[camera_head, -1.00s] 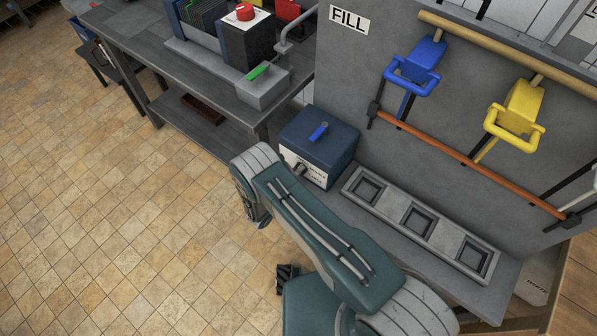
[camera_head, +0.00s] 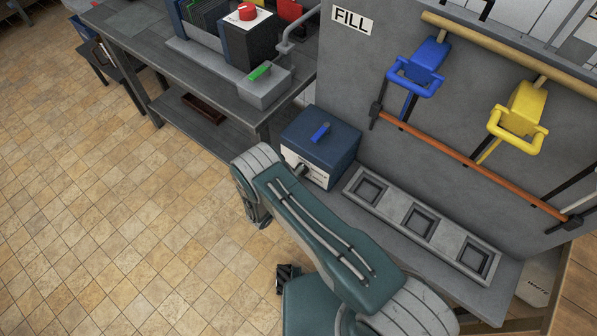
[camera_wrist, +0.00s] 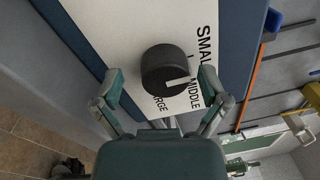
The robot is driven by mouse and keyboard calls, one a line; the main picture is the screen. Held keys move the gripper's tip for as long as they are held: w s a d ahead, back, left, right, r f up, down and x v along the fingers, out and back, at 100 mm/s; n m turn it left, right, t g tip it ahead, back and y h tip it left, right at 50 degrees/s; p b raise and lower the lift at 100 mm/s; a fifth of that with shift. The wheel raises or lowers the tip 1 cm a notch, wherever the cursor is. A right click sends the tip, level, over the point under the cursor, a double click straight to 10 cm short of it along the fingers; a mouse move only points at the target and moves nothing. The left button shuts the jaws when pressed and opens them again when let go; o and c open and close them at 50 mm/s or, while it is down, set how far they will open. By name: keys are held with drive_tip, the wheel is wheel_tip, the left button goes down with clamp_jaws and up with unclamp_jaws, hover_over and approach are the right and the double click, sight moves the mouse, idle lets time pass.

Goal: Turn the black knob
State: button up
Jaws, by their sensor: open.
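The black knob (camera_wrist: 166,70) is a round dial with a white pointer mark, on a white panel (camera_wrist: 120,30) printed SMALL, MIDDLE and LARGE. In the wrist view the pointer lies near the word MIDDLE. My gripper (camera_wrist: 163,85) is open, with one finger on each side of the knob and visible gaps to it. In the head view the panel is the front of a blue box (camera_head: 322,143) with a blue handle on top.
A grey tray with three square recesses (camera_head: 420,224) lies right of the box. Blue (camera_head: 419,66) and yellow (camera_head: 518,113) handled tools hang on the wall above an orange rail (camera_head: 470,163). A workbench (camera_head: 130,45) stands at the upper left. The tiled floor is clear.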

drive_tip(key=v, duration=1.2)
idle(0.3)
